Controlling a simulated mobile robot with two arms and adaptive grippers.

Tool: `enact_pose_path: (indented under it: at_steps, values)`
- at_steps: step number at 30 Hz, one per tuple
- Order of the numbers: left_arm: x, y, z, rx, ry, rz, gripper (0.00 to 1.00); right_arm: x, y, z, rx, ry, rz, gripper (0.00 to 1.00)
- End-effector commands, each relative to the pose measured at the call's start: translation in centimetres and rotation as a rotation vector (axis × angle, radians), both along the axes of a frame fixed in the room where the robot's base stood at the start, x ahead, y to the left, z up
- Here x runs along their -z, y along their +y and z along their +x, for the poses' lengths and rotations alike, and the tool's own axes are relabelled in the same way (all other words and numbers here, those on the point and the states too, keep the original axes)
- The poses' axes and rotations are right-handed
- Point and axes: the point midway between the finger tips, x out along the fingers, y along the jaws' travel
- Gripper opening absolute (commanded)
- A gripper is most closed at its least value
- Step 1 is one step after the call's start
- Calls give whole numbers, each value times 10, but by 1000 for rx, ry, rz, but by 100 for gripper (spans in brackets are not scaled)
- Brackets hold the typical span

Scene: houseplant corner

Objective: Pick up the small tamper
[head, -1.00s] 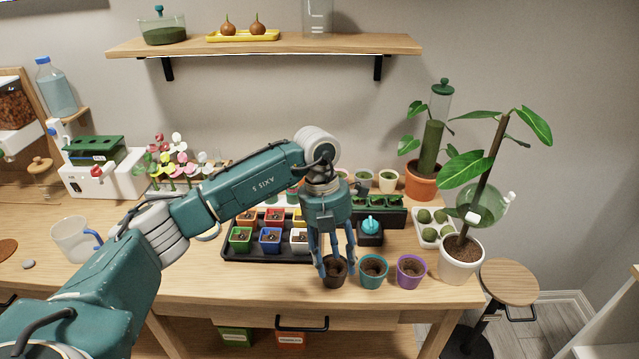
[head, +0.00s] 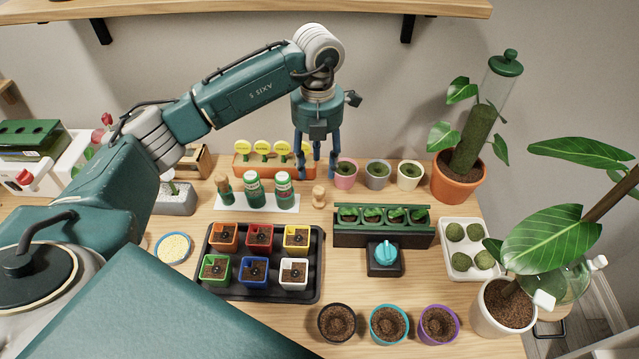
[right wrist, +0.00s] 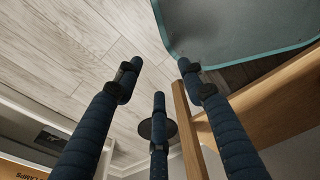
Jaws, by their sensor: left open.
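The small tamper (head: 319,194), a small light wooden piece with a rounded top, stands on the table behind the seedling tray in the head view. My left gripper (head: 316,172) points down with its fingers apart and empty. Its fingertips appear just above and behind the tamper in the picture; the exact gap cannot be told. My right gripper (right wrist: 162,85) shows in the right wrist view with its three fingers spread and nothing between them, over the floor.
Green-capped bottles (head: 253,190) stand left of the tamper. Small pots (head: 377,175) are to its right and a dark green planter (head: 383,238) is in front right. A black tray (head: 262,268) holds coloured pots. Yellow labels (head: 262,147) stand behind.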

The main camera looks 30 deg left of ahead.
Motion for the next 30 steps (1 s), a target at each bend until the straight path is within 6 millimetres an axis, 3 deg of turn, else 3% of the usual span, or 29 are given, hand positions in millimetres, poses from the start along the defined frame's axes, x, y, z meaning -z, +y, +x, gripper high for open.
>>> enact_pose_path:
  at_steps: [3,8,14,18,21,30]
  values:
    - [19,0,-2,1,7,1,46,-7,-7,-18,-2,25,-9,40]
    - [40,0,-2,0,4,1,46,-12,-12,-30,-4,42,-16,40]
    - [54,-2,-3,1,6,0,46,-22,-12,-23,-4,32,-15,40]
    - [74,-8,-5,2,7,0,46,-39,-9,-9,-4,10,-11,40]
    - [89,-7,-4,-1,4,0,46,-41,-5,-3,-2,1,-6,40]
    - [99,-7,-3,1,1,0,46,-41,1,-11,0,14,1,40]
